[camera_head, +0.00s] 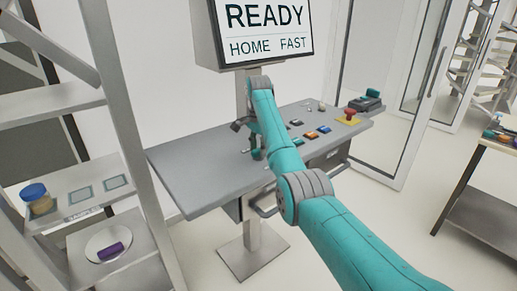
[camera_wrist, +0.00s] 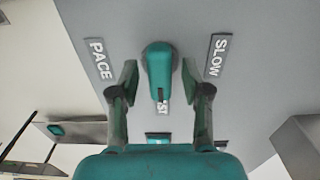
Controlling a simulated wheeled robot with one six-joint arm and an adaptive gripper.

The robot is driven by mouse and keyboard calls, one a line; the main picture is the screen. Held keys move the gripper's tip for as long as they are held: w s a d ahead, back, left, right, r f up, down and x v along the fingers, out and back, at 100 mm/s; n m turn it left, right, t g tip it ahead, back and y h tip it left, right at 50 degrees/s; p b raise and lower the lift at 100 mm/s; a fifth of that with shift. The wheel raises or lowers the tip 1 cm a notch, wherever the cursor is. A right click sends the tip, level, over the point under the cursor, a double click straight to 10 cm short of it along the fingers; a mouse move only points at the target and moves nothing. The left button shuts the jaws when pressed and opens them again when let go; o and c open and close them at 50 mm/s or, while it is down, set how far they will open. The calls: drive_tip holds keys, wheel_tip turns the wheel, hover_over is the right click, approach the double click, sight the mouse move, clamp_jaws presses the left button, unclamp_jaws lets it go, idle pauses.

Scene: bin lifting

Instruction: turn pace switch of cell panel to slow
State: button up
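The pace switch (camera_wrist: 159,58) is a teal knob on the grey cell panel (camera_head: 190,170). My gripper (camera_wrist: 160,74) is open, one finger on each side of the knob with a visible gap on both sides. In the head view my gripper (camera_head: 251,142) is low over the panel, and the knob is hard to make out.
The screen (camera_head: 264,30) above the panel reads READY, HOME, FAST. A shelf (camera_head: 75,180) with a blue-lidded jar (camera_head: 38,198) stands left. The panel's left part is bare.

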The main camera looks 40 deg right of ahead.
clamp_jaws()
drive_tip(key=shift+n, duration=0.3)
drive_tip(key=n, duration=0.3)
drive_tip(key=shift+n, duration=0.3)
drive_tip(key=n, duration=0.4)
drive_tip(key=shift+n, duration=0.3)
drive_tip(key=n, duration=0.4)
drive_tip(key=shift+n, duration=2.5)
